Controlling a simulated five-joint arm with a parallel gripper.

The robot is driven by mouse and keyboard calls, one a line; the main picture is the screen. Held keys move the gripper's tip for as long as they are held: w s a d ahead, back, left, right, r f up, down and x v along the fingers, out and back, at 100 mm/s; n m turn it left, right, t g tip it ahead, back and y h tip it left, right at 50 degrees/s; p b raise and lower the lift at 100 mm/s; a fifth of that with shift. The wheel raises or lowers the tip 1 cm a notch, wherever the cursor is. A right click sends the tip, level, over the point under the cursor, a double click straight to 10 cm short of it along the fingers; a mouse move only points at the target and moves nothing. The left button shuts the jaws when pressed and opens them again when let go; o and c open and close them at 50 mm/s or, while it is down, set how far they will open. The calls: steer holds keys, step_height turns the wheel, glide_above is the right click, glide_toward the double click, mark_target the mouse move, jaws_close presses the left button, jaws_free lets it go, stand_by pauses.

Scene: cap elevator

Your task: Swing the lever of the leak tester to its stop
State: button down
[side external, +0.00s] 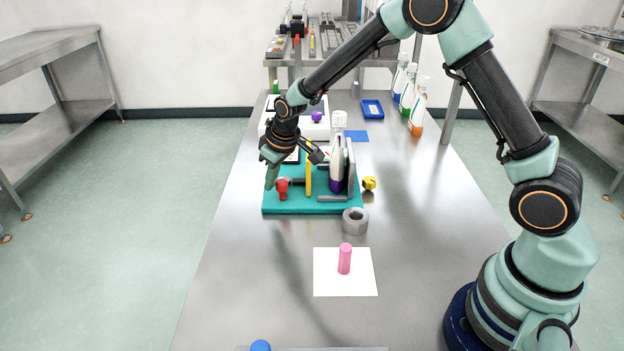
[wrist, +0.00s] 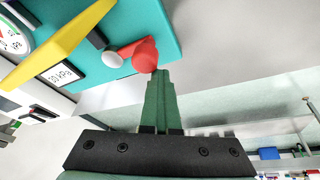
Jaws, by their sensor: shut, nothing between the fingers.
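The leak tester stands on a teal base plate (side external: 278,206), with a yellow bar (side external: 309,180) upright on it. A red knob (side external: 283,187), which looks like the lever's end, is at its left front; it also shows in the wrist view (wrist: 143,55). My gripper (side external: 270,187) is shut and empty, pointing down just left of the red knob. In the wrist view its fingertips (wrist: 159,73) are right at the knob's edge; I cannot tell whether they touch. A bottle with a purple lower part (side external: 337,170) stands on the tester. A gauge (wrist: 12,36) and a kPa display (wrist: 66,75) show partly.
A grey ring (side external: 355,221) sits at the plate's front right corner, and a yellow knob (side external: 369,183) to its right. A pink cylinder (side external: 344,258) stands on a white sheet (side external: 330,286). Spray bottles (side external: 416,110) and a blue tray (side external: 372,108) are farther back. The table's right side is clear.

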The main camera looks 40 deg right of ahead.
steer(key=shift+s+d+f, duration=0.15)
steer(key=shift+s+d, duration=0.2)
steer(key=shift+s, duration=0.05)
stand_by(0.4)
steer(key=a, duration=0.1)
steer(key=w+a, duration=0.1)
steer(key=a, duration=0.2)
steer(key=shift+w, duration=0.4)
steer(key=d+v, duration=0.4)
steer(key=v, duration=1.3)
steer(key=s+d+r+m+t, duration=0.1)
steer(key=s+d, duration=0.1)
steer(key=s, duration=0.7)
steer(key=s+d+r+m, duration=0.1)
steer(key=s+r+m, duration=0.1)
steer(key=s, duration=0.8)
steer(key=shift+s+d+r+t, duration=0.2)
steer(key=shift+s+d+t, duration=0.05)
steer(key=shift+d+t, duration=0.15)
